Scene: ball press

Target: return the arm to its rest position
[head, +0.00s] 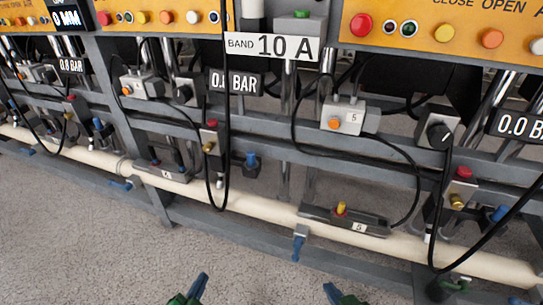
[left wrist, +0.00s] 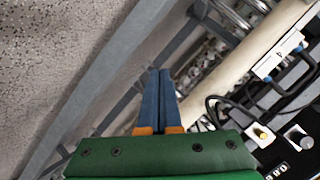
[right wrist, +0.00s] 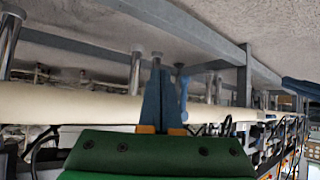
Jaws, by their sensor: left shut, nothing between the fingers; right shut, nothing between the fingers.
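My left gripper (head: 198,287) shows at the bottom of the head view, with a blue finger and a green body. In the left wrist view its two blue fingers (left wrist: 159,100) are together with nothing between them. My right gripper (head: 332,293) is at the bottom of the head view, to the right of the left one. In the right wrist view its blue fingers (right wrist: 161,95) are together and empty. Both grippers appear in front of the press frame, apart from the pipe. Most of both arms is outside the head view.
A long cream pipe (head: 270,207) runs along the grey frame (head: 185,209), with blue valve handles below it (head: 299,247). Grey boxes (head: 343,117), black cables and orange button panels (head: 440,28) stand behind. Speckled floor (head: 80,240) is open at the lower left.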

